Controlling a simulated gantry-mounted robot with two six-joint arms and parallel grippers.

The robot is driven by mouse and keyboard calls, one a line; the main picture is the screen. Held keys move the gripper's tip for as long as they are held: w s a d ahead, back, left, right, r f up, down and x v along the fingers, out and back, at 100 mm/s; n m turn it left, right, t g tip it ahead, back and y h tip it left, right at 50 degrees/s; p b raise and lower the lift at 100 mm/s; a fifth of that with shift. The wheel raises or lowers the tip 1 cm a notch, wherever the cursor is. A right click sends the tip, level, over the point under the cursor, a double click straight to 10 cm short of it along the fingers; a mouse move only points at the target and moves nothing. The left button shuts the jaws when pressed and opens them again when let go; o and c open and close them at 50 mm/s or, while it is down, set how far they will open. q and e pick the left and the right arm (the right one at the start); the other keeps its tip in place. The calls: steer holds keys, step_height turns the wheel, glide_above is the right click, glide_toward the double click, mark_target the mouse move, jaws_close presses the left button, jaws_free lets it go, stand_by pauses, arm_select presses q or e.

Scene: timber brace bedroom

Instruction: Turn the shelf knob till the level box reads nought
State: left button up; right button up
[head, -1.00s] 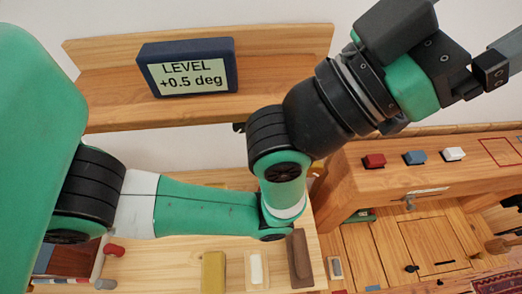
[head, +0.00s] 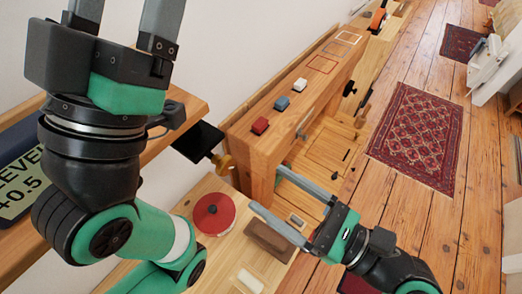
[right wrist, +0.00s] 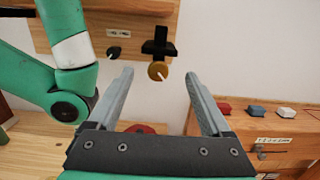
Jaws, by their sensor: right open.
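The level box (head: 20,175) stands on the wooden shelf (head: 170,120) at the left edge of the head view. It is cut off there, and its display shows "EVEL" and "+0.5". A gold knob (head: 222,161) sits beside a black plate (head: 197,142) by the shelf's end. In the right wrist view the gold knob (right wrist: 157,71) has a white pointer mark and hangs below a black cross-shaped part. My right gripper (head: 264,188) is open and empty, its fingers directed toward the knob but apart from it. My left gripper (head: 125,15) has its fingers spread, tips cut off at the top.
A small black knob (right wrist: 113,52) sits left of the gold one. Red (head: 260,126), blue (head: 282,103) and white (head: 300,85) blocks lie on a wooden ledge. A red disc (head: 205,222) and a brown block (head: 268,241) lie on the bench. A patterned rug covers the floor.

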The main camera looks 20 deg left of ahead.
mark_target(229, 168)
steer(key=shift+h, duration=0.5)
steer(key=a+f, duration=0.1)
steer(key=a, duration=0.3)
steer(key=w+a+f, duration=0.1)
steer(key=a, duration=0.3)
steer(key=w+a, duration=0.1)
steer(key=a, duration=0.2)
steer(key=shift+w+a+f, duration=0.1)
steer(key=shift+a+f, duration=0.3)
jaws_close()
steer(key=m+p, duration=0.1)
steer(key=p, duration=0.2)
steer(key=m+p, duration=0.4)
steer(key=p, duration=0.1)
steer(key=shift+r+p, duration=0.3)
steer(key=shift+f+m, duration=0.1)
steer(key=shift+m, duration=0.2)
steer(key=shift+f, duration=0.15)
